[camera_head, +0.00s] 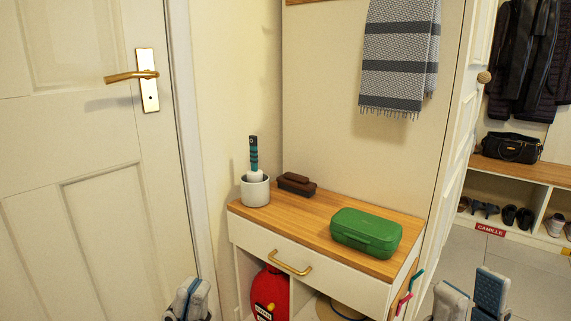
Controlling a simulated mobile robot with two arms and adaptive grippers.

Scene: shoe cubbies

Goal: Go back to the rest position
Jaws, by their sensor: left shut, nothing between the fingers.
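My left gripper (190,298) shows at the bottom edge, left of the cabinet, with its fingers together and nothing between them. My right gripper (470,296) shows at the bottom right, beside the cabinet's right side, its two fingers apart and seemingly empty. Both grippers are cut off by the frame's lower edge, and the arms behind them are hidden. Neither visibly touches anything.
A cabinet with a wooden top (299,220) holds a white cup (255,192) with a teal-handled tool, a brown brush (296,184) and a green case (366,232). A closed white door (90,190) is at left. Cubbies (483,186) with shoes stand at right.

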